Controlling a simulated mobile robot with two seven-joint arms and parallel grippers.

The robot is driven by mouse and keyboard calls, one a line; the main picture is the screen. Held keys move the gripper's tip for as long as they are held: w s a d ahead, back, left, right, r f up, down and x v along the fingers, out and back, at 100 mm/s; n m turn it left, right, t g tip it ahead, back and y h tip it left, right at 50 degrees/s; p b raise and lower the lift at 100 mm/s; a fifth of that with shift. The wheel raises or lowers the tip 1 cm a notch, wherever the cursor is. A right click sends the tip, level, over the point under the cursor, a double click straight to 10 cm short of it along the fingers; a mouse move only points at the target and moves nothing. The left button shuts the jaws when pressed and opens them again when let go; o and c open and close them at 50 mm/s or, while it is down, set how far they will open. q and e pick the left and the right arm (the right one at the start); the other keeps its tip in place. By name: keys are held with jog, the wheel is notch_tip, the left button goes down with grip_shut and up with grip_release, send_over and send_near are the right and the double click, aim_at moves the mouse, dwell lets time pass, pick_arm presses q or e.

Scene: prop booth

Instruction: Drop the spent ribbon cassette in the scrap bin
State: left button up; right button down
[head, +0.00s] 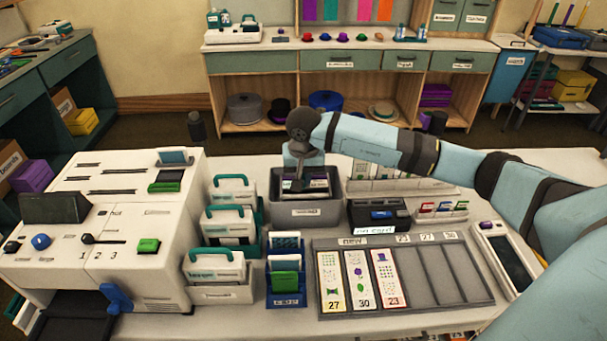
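A grey bin (306,209) with a small white label stands at the middle of the table. Its label is too small to read, so I cannot confirm that it is the scrap bin. My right gripper (301,178) points down into its mouth. Dark pieces with pale and purple patches (318,184) show inside the bin, just under the gripper. I cannot tell whether one is the spent ribbon cassette, or whether the gripper holds it. The fingertips are hard to make out. My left gripper is not in view.
A white printer (150,220) stands at left. Several teal-handled cassettes (230,190) stand between it and the bin. A grey card tray (435,285) lies in front, with a black box (378,214) behind it. A tablet (507,257) lies at right.

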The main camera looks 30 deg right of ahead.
jog(key=c, duration=1.1)
grip_release()
jog(key=r, duration=0.4)
jog(key=s+r, duration=0.1)
jog(key=r, duration=0.4)
jog(key=a+r, duration=0.1)
jog(key=r, duration=0.3)
jog(key=shift+s+r+b, duration=0.25)
jog(key=shift+r+b, duration=0.15)
